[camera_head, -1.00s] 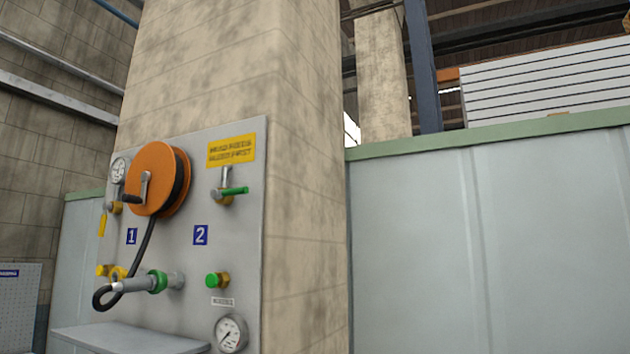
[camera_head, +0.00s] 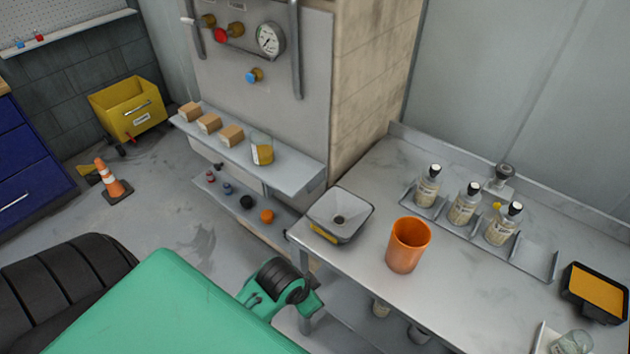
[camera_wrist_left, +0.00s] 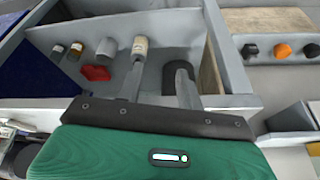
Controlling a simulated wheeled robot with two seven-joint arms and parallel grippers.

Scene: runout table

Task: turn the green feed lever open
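The green feed lever is not in either view now. The head view looks down on a grey wall panel (camera_head: 310,105), whose visible part carries a white-faced gauge (camera_head: 270,39), a red knob (camera_head: 222,35) and a blue knob (camera_head: 255,75), but no green lever. In the left wrist view, the two grey fingers of my left gripper (camera_wrist_left: 158,75) stand apart with nothing held between them. Behind them is an open grey compartment with small items in it. The fingers do not show in the head view. My right gripper is in neither view.
A steel table (camera_head: 375,210) at the right holds an orange cup (camera_head: 408,246), a square grey funnel tray (camera_head: 340,215) and several bottles in a rack. A shelf (camera_head: 295,170) under the panel holds small blocks. A yellow cart (camera_head: 130,108) and a cone (camera_head: 113,182) stand left on open floor.

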